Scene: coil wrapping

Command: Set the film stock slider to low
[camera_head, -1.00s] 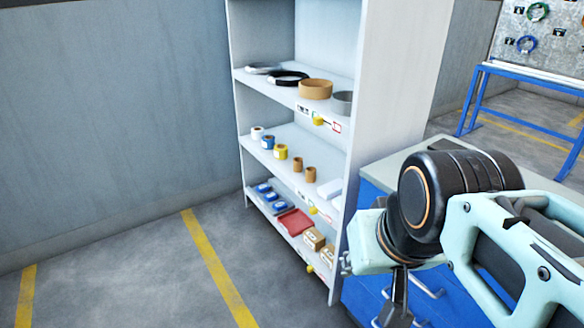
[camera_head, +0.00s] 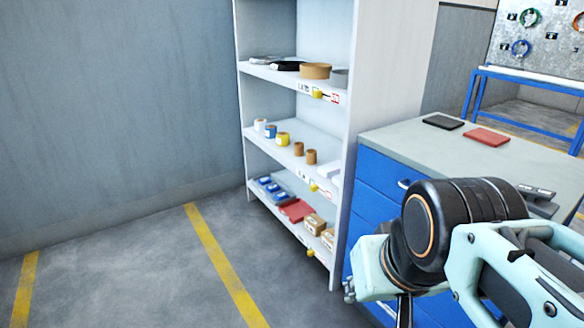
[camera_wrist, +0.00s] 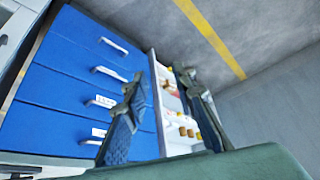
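The shelf rack (camera_head: 395,60) stands ahead, with a label strip and a yellow slider knob on each of three shelf edges: upper (camera_head: 317,92), middle (camera_head: 314,187) and lower (camera_head: 310,251). The labels are too small to read, so I cannot tell which slider is for film stock. The upper knob sits left of a red mark on its strip. My gripper is mostly below the edge of the head view. In the wrist view my gripper (camera_wrist: 162,76) has its fingers apart with nothing between them, and the rack shows beyond, some distance away.
A blue drawer cabinet (camera_head: 375,185) stands right of the rack, close to my arm; its grey top holds a black pad (camera_head: 443,122) and a red pad (camera_head: 487,137). Tape rolls and boxes fill the shelves. The floor (camera_head: 130,270) left of the rack is clear.

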